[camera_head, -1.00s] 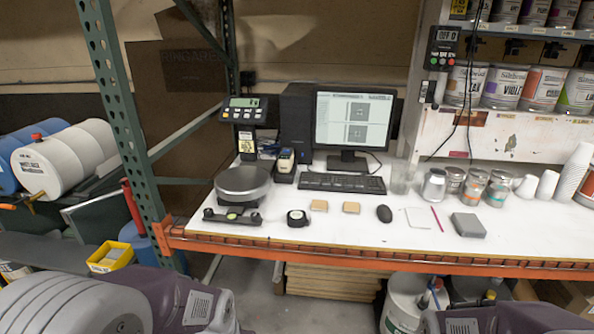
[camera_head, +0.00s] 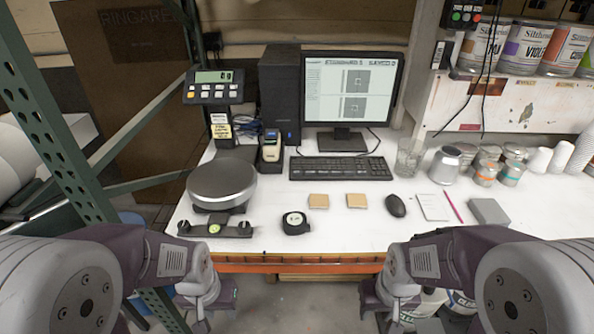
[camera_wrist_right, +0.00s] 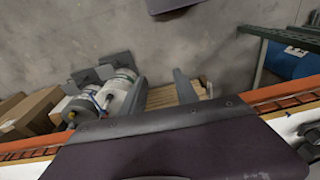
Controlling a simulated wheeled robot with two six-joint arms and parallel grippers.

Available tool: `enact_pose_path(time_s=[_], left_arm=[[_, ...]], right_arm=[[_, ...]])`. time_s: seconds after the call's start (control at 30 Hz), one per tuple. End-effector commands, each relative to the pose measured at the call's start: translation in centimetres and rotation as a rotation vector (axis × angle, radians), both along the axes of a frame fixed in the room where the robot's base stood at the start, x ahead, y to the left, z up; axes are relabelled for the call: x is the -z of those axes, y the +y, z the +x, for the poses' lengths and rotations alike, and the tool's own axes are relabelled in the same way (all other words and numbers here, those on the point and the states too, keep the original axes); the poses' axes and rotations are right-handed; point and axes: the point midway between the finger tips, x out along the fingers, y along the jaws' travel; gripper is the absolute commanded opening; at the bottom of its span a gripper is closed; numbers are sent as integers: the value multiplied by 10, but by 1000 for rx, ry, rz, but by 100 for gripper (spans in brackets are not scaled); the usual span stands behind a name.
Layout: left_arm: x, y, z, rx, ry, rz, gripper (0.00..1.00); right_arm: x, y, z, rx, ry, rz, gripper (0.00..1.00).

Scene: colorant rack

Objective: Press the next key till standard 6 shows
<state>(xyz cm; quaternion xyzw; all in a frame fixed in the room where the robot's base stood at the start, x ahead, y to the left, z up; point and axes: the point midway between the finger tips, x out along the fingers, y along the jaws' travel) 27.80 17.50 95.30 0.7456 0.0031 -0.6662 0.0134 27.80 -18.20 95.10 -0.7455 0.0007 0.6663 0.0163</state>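The monitor (camera_head: 352,92) is lit and shows two square pattern pictures under a header line. The header looks like "STANDARD" with a number, but the digit is too small to read surely. The keyboard (camera_head: 340,168) lies in front of it; its key labels are unreadable. A handheld device (camera_head: 271,148) stands in a cradle left of the keyboard. My left gripper (camera_head: 208,312) hangs low before the table's front edge, and its fingers are unclear. My right gripper (camera_head: 383,314) is also low before the edge; in the right wrist view (camera_wrist_right: 163,92) its fingers are apart and empty.
A scale with a round pan (camera_head: 222,184) and a display (camera_head: 213,86) stands at left. A glass (camera_head: 409,157) and cans stand at right.

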Motion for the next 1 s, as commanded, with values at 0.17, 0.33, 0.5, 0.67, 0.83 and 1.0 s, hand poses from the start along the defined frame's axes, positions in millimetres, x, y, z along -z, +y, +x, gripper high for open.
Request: enact_pose_path(time_s=[0.17, 0.33, 0.5, 0.67, 0.83, 1.0], left_arm=[[0, 0, 0, 0, 0, 0, 36], [0, 0, 0, 0, 0, 0, 36], [0, 0, 0, 0, 0, 0, 36], [0, 0, 0, 0, 0, 0, 36], [0, 0, 0, 0, 0, 0, 36], [0, 0, 0, 0, 0, 0, 36]], right_arm=[[0, 0, 0, 0, 0, 0, 36], [0, 0, 0, 0, 0, 0, 36], [0, 0, 0, 0, -1, 0, 0], [0, 0, 0, 0, 0, 0, 0], [0, 0, 0, 0, -1, 0, 0], [0, 0, 0, 0, -1, 0, 0]])
